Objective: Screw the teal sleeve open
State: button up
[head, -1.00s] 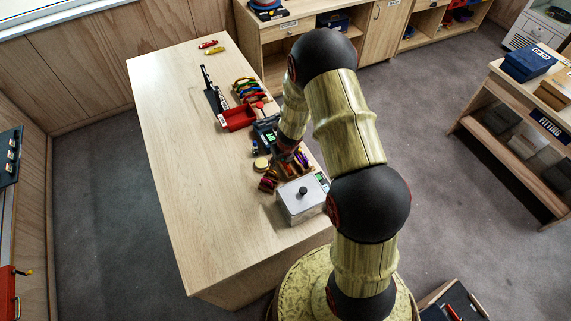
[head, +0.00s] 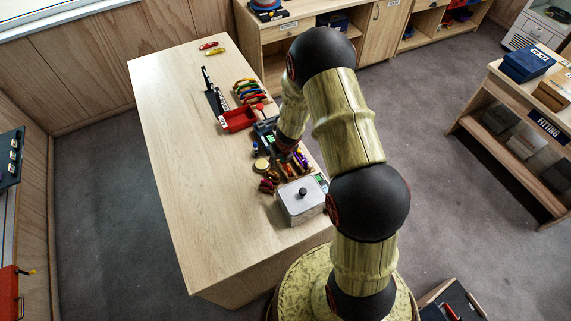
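My gripper (head: 288,152) is low over the right side of the wooden table (head: 185,165), above a group of small climbing gear. The arm's end covers most of it, so I cannot see whether the fingers are open or shut. Several small coloured pieces (head: 297,163), yellow, purple and red, lie at and just right of the gripper. A dark holder (head: 264,132) stands at its upper left. I cannot make out the teal sleeve; it is too small or hidden by my arm.
A grey metal box with a black knob (head: 301,208) stands near the table's front right edge. A red tray (head: 238,119) and a row of coloured carabiners (head: 250,91) lie farther back. The left half of the table is clear.

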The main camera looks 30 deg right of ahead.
jog(key=shift+r+p, duration=0.35)
jog(key=shift+r, duration=0.1)
jog(key=shift+d, duration=0.75)
jog(key=shift+f, duration=0.1)
jog(key=shift+s+f+b, duration=0.1)
jog(key=shift+f+b, duration=1.2)
jog(key=shift+f, duration=0.05)
jog(key=shift+a, duration=0.8)
